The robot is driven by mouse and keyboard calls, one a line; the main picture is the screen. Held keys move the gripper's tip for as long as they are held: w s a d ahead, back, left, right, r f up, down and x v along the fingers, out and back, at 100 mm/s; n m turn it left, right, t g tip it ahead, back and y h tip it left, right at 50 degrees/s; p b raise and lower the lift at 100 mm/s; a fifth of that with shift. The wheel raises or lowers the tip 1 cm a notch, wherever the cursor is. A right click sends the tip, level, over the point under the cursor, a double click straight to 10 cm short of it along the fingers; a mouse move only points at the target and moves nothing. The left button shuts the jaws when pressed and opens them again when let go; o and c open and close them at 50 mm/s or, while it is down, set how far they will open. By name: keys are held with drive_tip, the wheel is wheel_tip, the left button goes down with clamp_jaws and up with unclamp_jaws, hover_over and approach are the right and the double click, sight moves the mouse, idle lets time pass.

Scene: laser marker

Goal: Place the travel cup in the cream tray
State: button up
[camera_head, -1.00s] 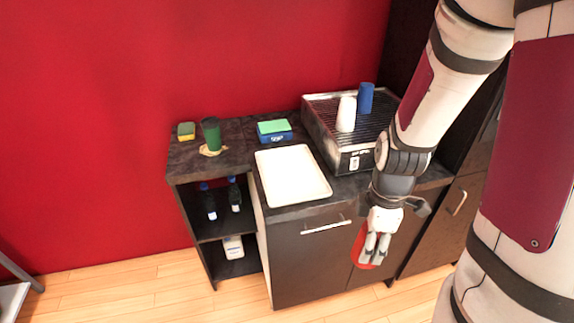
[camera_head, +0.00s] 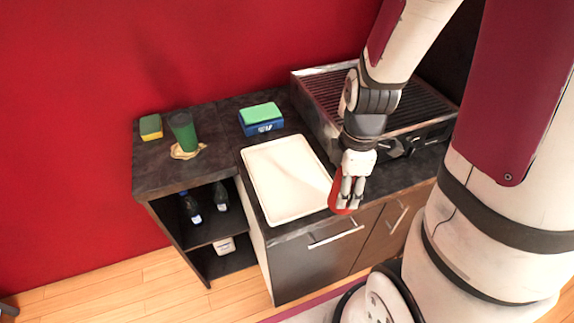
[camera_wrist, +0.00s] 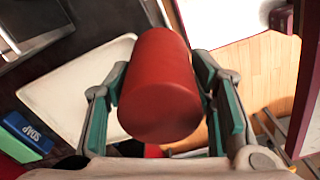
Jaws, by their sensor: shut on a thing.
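A red cup (camera_wrist: 160,85), a plain cylinder, is between the fingers of my gripper (camera_wrist: 160,100) in the wrist view. My gripper is shut on it. The cream tray (camera_head: 262,165) lies flat on the dark counter and looks empty. It also shows in the wrist view (camera_wrist: 75,92), behind and left of the cup. The cup's height above the counter is hard to tell.
A green cup (camera_head: 183,132) stands on a tan patch at the counter's left, beside a yellow-green sponge (camera_head: 151,127). A blue soap box (camera_head: 262,127) with a green sponge on top is behind the tray. A ribbed grill (camera_head: 325,90) stands at the right, partly behind my arm.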

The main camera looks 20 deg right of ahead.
drive_tip(key=shift+w+a+f+b, duration=0.15)
drive_tip(key=shift+w+a+b, duration=0.05)
drive_tip(key=shift+w+b, duration=0.3)
drive_tip(key=shift+w+a+f+b, duration=0.15)
drive_tip(key=shift+w+b, duration=0.3)
drive_tip(key=shift+w+a+f, duration=0.75)
drive_tip(key=shift+w+a, duration=0.25)
drive_tip(key=shift+w, duration=0.9)
drive_tip(key=shift+w+a+f, duration=0.7)
drive_tip(key=shift+w+a, duration=0.35)
drive_tip(key=shift+w, duration=0.8)
drive_tip(key=shift+w+a+f, duration=0.75)
drive_tip(key=shift+w+a, duration=0.25)
drive_tip(key=shift+w, duration=0.9)
drive_tip(key=shift+f, duration=0.1)
drive_tip(key=shift+f, duration=0.1)
drive_tip(key=o, duration=1.3)
drive_tip(key=shift+c, duration=0.2)
